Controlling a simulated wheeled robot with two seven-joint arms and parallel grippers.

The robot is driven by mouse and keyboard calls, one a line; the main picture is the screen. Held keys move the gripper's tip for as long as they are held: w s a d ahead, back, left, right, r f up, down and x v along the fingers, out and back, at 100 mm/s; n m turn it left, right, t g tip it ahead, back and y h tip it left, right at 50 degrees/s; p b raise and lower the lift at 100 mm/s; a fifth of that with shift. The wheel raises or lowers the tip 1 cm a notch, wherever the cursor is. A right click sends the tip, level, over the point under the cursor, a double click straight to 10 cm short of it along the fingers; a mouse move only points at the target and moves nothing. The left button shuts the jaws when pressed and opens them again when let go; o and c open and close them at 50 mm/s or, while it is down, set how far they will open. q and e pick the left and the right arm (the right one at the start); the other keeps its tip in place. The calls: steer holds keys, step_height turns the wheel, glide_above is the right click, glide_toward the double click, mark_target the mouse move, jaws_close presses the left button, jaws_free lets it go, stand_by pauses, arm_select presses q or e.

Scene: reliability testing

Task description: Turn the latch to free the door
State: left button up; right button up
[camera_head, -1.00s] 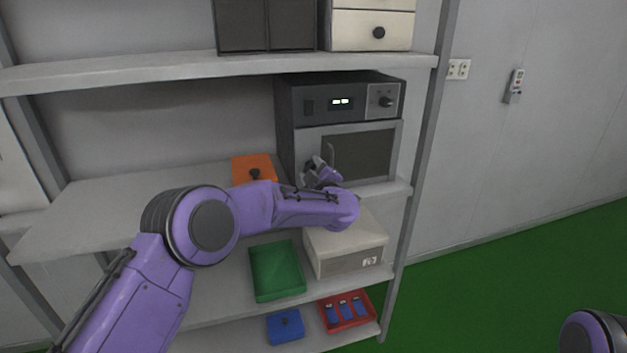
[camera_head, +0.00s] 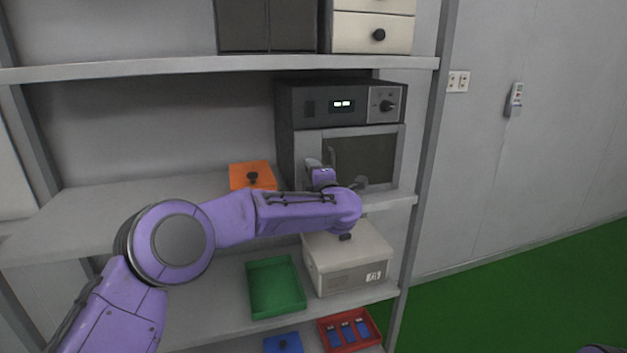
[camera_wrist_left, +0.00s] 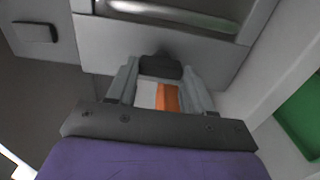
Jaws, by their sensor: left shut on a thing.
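The grey oven-like unit (camera_head: 300,152) stands on the middle shelf, with a framed door and dark window (camera_head: 365,160). My left gripper (camera_head: 318,170) is at the door's lower left. In the left wrist view its fingers (camera_wrist_left: 160,78) are around a dark block (camera_wrist_left: 160,66), which looks like the latch. A white and orange patch (camera_wrist_left: 160,97) shows between the fingers. The latch is mostly hidden in the head view. My right gripper is out of view.
Below are a green tray (camera_head: 275,288), a beige box (camera_head: 345,262), a red tray (camera_head: 348,328) and a blue box (camera_head: 283,343). The shelf left of the orange box is clear.

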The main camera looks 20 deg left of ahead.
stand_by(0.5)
arm_select(q)
steer(key=o, duration=1.1)
steer(key=shift+c, duration=0.2)
steer(key=shift+d, duration=0.1)
steer(key=b+v, duration=0.2)
steer(key=v, duration=0.8)
steer(key=shift+s, duration=0.2)
steer(key=shift+d, duration=0.15)
